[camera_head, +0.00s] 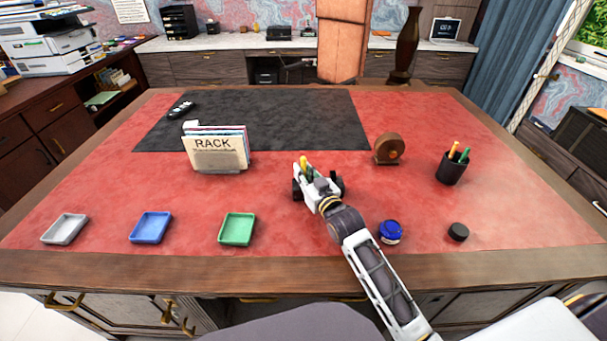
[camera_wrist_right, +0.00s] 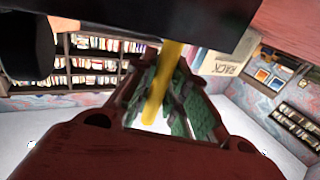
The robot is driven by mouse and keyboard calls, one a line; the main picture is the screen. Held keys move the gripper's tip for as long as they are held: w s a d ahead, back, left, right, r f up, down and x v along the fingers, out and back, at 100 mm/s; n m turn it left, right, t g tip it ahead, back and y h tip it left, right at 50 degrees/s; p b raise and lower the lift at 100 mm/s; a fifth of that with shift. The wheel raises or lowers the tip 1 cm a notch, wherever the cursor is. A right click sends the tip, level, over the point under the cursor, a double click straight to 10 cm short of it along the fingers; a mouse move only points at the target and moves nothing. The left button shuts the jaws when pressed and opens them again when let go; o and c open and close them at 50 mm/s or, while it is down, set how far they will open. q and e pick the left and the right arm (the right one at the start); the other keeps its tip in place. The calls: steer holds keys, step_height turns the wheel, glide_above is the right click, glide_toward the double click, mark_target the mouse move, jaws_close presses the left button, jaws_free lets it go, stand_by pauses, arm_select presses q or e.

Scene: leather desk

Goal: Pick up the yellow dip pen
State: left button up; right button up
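My right gripper (camera_head: 304,172) is above the red desk top, right of the card rack. The yellow dip pen (camera_head: 304,160) shows as a short yellow piece at its fingertips. In the right wrist view the yellow pen (camera_wrist_right: 161,85) runs lengthwise between the green-padded fingers of the right gripper (camera_wrist_right: 168,88), which are closed around it. Part of the pen is hidden by the fingers. My left gripper is not in view.
A black pen cup (camera_head: 451,170) with pens stands at the right. A brown round object (camera_head: 388,149), a blue jar (camera_head: 390,232) and a black lid (camera_head: 458,232) are nearby. The RACK holder (camera_head: 216,150) and grey (camera_head: 65,229), blue (camera_head: 151,228) and green (camera_head: 237,230) trays are left.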

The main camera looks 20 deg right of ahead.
mark_target(304, 157)
jaws_close()
steer(key=shift+r, duration=0.15)
steer(key=shift+r, duration=0.55)
step_height(304, 157, up, 8)
steer(key=shift+r+p, duration=0.1)
steer(key=shift+p, duration=0.85)
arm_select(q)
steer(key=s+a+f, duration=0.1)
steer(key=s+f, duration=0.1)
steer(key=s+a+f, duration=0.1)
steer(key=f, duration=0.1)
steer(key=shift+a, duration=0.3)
arm_select(e)
steer(key=shift+r, duration=0.25)
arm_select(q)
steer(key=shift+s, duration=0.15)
arm_select(e)
steer(key=shift+f, duration=0.1)
